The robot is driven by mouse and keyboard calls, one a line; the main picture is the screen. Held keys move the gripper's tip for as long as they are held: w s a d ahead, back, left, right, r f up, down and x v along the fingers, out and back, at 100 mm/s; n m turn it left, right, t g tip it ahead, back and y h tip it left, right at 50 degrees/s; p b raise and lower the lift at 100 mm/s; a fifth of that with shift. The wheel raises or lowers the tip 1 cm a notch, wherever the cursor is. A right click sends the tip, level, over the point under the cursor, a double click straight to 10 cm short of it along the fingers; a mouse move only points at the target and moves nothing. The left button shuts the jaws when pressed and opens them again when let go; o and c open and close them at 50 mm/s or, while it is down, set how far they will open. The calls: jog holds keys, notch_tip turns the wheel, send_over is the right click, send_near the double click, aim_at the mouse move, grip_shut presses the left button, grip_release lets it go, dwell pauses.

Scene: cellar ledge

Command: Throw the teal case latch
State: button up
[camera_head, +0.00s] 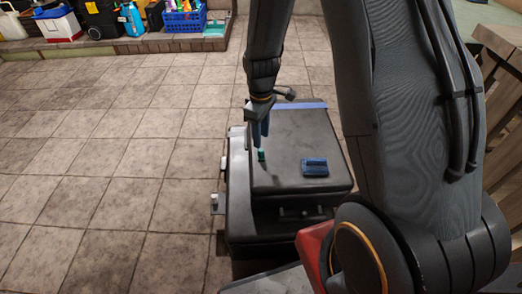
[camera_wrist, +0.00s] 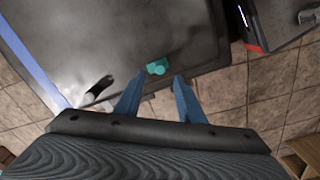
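A small teal latch (camera_head: 261,155) sits near the left edge of the top of a black case (camera_head: 285,150). In the wrist view the teal latch (camera_wrist: 158,67) lies just beyond my fingertips, close to the edge of a dark grey surface. My gripper (camera_head: 263,130) points down just above the latch. In the wrist view my gripper (camera_wrist: 159,78) has its two blue fingers spread apart, with nothing between them. The latch lines up with the gap; I cannot tell whether a finger touches it.
A dark blue block (camera_head: 315,167) lies on the case top, right of the latch. Metal fittings (camera_head: 215,203) stick out at the case's left side. A blue basket (camera_head: 184,20) and several containers stand at the back. The tiled floor at left is clear.

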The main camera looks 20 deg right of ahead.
aim_at(261, 150)
notch_tip(261, 150, down, 6)
jog(key=shift+f+b, duration=0.25)
jog(key=shift+b, duration=0.5)
grip_shut()
